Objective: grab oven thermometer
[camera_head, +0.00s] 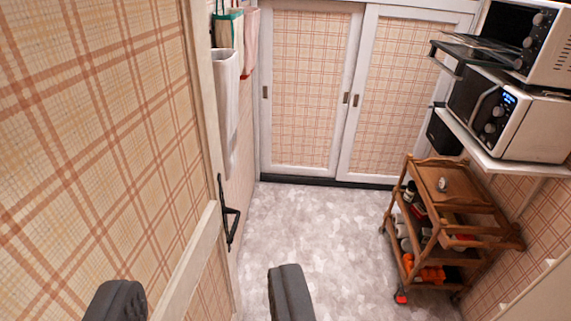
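A small silvery object (441,184), which looks like the oven thermometer, sits on the top of the wooden cart (463,185) at the right. It is too small to make out any dial. My gripper (202,298) shows at the bottom of the view with its two dark fingers wide apart and nothing between them. It is well to the left of the cart and much nearer to the camera.
The cart's lower shelves hold jars and orange items (428,274). A microwave (510,115) sits on a white wall shelf (490,160) above the cart. A plaid wall edge (205,180) is close on the left. Grey floor (310,225) lies clear before sliding doors (310,90).

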